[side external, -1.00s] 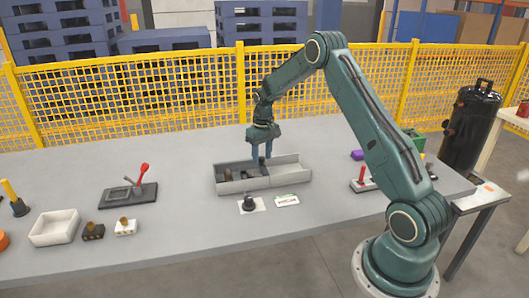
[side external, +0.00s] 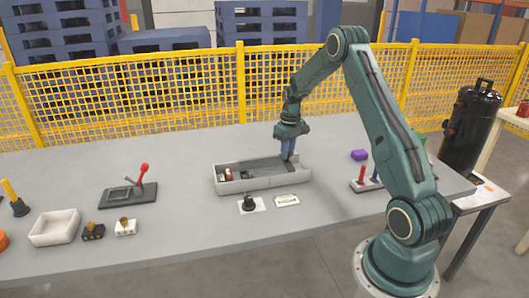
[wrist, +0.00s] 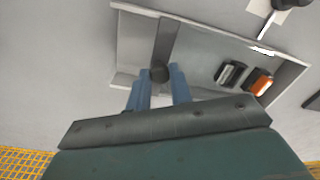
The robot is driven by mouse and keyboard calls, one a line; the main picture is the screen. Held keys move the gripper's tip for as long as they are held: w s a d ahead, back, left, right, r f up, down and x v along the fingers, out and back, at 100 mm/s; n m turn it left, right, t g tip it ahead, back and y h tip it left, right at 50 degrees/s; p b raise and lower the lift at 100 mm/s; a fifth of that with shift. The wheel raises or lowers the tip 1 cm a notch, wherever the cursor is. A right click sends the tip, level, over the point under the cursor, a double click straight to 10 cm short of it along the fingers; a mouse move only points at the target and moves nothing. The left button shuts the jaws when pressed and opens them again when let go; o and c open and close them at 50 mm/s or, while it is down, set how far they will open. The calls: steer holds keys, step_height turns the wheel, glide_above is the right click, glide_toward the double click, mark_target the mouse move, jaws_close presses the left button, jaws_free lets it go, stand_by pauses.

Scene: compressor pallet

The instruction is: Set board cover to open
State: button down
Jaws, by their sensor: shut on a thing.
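The board cover belongs to a long grey box (side external: 262,184) in the middle of the bench. A dark bar (wrist: 166,42) with a round dark knob (wrist: 159,72) crosses the box and appears to be part of the cover. My gripper (side external: 289,158) is at the right part of the box, its blue fingers pointing down. In the wrist view my gripper (wrist: 161,73) is shut on the knob, one finger on each side. A dark part (wrist: 230,73) and an orange part (wrist: 260,81) lie exposed inside the box. The fingers hide part of the box's right side.
In front of the box are a black knob on a white plate (side external: 248,204) and a small white label plate (side external: 287,200). A red-lever device (side external: 130,193) stands left, a red-handled one (side external: 362,180) right.

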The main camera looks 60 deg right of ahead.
steer(key=s+d, duration=0.4)
steer(key=shift+s+d, duration=0.15)
steer(key=shift+d, duration=0.1)
steer(key=c, duration=1.3)
jaws_free()
steer(key=shift+s+d, duration=0.1)
steer(key=shift+o, duration=0.2)
step_height(320, 180, up, 14)
steer(key=shift+d, duration=0.2)
